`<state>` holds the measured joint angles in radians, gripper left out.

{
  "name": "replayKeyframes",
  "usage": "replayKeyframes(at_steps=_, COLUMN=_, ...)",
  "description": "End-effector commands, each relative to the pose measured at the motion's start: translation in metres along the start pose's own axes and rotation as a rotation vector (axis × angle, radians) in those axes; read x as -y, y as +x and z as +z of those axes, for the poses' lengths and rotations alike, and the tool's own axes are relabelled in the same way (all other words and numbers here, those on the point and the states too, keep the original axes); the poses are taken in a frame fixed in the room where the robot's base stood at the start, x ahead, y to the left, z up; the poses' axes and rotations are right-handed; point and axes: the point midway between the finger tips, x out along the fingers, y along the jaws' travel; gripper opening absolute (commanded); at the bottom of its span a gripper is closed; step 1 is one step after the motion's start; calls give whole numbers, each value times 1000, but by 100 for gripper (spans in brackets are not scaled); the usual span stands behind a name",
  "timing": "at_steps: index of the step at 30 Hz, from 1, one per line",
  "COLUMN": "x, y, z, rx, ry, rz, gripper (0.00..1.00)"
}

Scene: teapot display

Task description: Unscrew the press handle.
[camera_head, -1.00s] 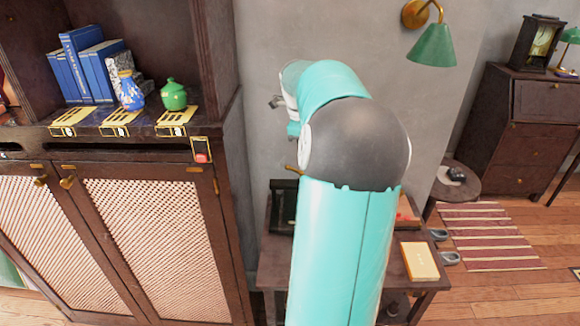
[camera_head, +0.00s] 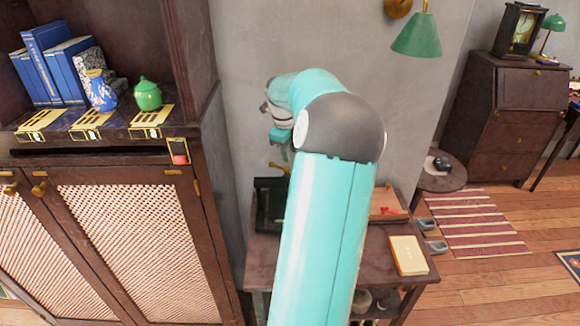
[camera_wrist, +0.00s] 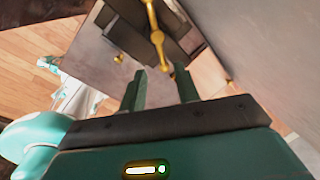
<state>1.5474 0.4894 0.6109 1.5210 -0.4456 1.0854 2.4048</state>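The press (camera_head: 270,205) is a dark block on the small side table, partly behind my arm in the head view. Its brass handle (camera_head: 279,168) sticks up above it. In the wrist view the dark press (camera_wrist: 124,35) is at the top, with the brass handle (camera_wrist: 157,38) as a bar with rounded knobs. My gripper (camera_wrist: 160,68) is open, its two teal fingers apart and pointing at the press. The lower end of the brass handle shows between the fingertips; I cannot tell the depth gap. In the head view my gripper is above the press, its fingers partly hidden.
The side table (camera_head: 385,275) also bears a yellow book (camera_head: 408,256) and a tray with red items (camera_head: 388,211). A cabinet (camera_head: 215,215) with a vase (camera_head: 101,92) and green pot (camera_head: 148,95) stands left. A wall (camera_head: 250,60) is behind, a green lamp (camera_head: 417,37) above right.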

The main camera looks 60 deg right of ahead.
Motion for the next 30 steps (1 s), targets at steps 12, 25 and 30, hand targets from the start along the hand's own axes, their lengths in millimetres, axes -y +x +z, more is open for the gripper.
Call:
replayKeyframes(at_steps=12, x=0, y=71, z=4, rx=1, ry=-3, rz=3, gripper=32)
replayKeyframes(at_steps=25, x=1, y=77, z=5, rx=1, ry=-4, rz=0, gripper=20)
replayKeyframes(at_steps=30, x=1, y=77, z=5, rx=1, ry=-4, rz=0, gripper=0)
